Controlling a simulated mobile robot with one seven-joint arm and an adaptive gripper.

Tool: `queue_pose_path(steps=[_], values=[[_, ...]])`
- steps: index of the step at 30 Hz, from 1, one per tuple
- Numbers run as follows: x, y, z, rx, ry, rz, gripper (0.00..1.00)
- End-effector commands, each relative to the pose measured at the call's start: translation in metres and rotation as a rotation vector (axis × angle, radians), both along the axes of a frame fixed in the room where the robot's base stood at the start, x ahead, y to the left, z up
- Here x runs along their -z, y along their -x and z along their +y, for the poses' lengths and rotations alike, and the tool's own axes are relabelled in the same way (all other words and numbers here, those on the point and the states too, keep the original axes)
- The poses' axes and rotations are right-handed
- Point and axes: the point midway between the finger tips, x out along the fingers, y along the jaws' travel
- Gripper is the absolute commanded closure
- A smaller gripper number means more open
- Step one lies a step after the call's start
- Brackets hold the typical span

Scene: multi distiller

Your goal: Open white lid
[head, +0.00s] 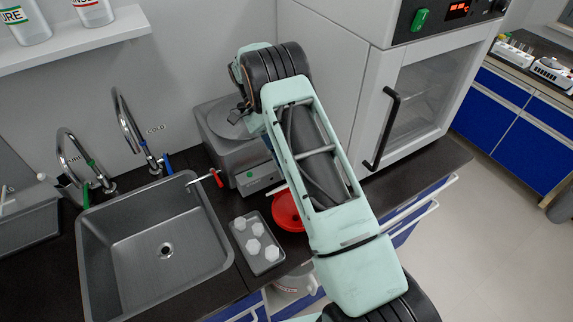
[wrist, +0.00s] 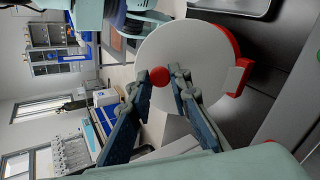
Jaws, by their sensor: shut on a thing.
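The white lid (wrist: 192,52) is a flat round disc with a small red knob (wrist: 160,77) at its middle, seen in the wrist view. My gripper (wrist: 160,80) has its two fingers on either side of this knob, closed on it. A red rim with a block on its side (wrist: 238,76) shows behind the lid's right edge. I cannot tell how far the lid is from it. In the head view a red round dish (head: 287,211) shows on the counter, partly hidden by my arm. My gripper and the white lid are hidden there.
A grey distiller (head: 240,170) stands behind the red dish. A sink (head: 150,225) with taps is at left. A grey tray (head: 255,265) with several white pieces lies near the counter's front. A glass-doored cabinet (head: 400,120) stands at right.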

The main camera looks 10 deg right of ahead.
Motion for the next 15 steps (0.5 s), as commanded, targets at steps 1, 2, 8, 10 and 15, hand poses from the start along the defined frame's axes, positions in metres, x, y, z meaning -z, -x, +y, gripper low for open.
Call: queue_pose_path(steps=[1,2,8,10,15], values=[[0.0002,0.0001,-0.0005,0.001,0.001,0.000,0.81],[0.0002,0.0001,-0.0005,0.001,0.001,0.000,0.78],[0.0002,0.0002,-0.0003,0.000,0.000,0.000,0.64],[0.0001,0.0001,-0.0002,0.000,0.000,0.000,0.64],[0.0000,0.0002,-0.0001,0.000,0.000,0.000,0.64]])
